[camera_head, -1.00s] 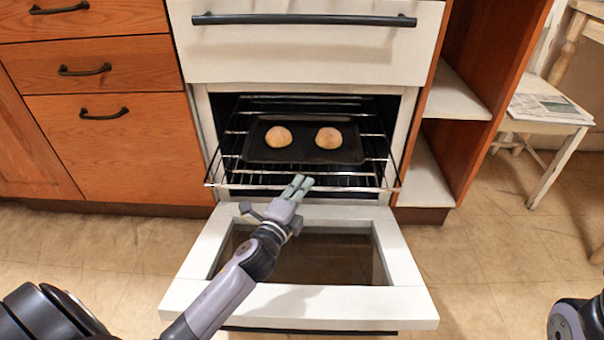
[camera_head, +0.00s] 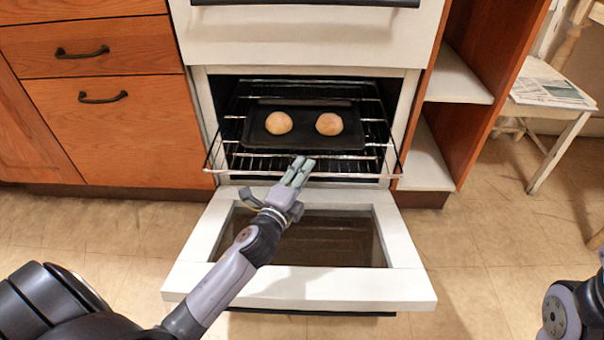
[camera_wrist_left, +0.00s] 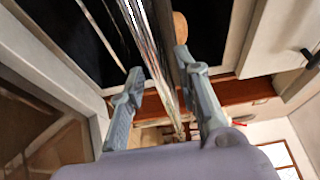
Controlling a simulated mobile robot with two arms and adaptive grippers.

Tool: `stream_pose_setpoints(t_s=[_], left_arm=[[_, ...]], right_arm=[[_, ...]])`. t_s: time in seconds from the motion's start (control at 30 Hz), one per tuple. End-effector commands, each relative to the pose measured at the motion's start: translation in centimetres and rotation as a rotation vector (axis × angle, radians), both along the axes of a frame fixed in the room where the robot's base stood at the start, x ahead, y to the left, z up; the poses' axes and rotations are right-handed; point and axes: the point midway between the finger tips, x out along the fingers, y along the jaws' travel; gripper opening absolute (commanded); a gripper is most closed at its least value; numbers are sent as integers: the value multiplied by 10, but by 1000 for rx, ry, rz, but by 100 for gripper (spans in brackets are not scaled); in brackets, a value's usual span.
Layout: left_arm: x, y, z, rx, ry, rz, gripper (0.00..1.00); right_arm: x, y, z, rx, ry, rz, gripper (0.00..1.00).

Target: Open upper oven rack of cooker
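The upper oven rack (camera_head: 235,160) is a wire rack that stands partly out of the oven opening, above the lowered white oven door (camera_head: 330,290). A dark baking tray (camera_head: 300,144) with two round buns, one on the left (camera_head: 279,123) and one on the right (camera_head: 329,124), sits on it. My left gripper (camera_head: 300,170) is at the rack's front edge, near its middle. In the left wrist view, the left gripper (camera_wrist_left: 166,100) has its fingers apart, and the rack's wires (camera_wrist_left: 150,45) show between them. Contact cannot be told. My right gripper is out of view.
The open door reaches out below my left arm. Wooden drawers (camera_head: 110,120) stand to the left of the cooker, and open shelves (camera_head: 425,165) to the right. A chair (camera_head: 550,110) with a newspaper stands at the far right. Floor is clear on both sides of the door.

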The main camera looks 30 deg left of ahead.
Motion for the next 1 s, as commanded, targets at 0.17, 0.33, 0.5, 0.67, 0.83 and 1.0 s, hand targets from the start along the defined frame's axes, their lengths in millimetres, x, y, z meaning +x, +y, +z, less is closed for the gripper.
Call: stream_pose_setpoints(t_s=[0.17,0.33,0.5,0.67,0.83,1.0], left_arm=[[-2,0,0,1,-1,0,30],[-19,-1,-1,0,1,0,30],[-54,-3,-1,-2,3,1,30],[-86,-5,-1,-2,3,2,30],[-109,-6,-1,-2,2,1,30],[-119,-7,0,0,0,1,30]], right_arm=[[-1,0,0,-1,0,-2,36],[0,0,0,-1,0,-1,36],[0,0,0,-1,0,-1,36],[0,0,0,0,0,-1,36],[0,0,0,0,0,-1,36],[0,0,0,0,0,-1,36]])
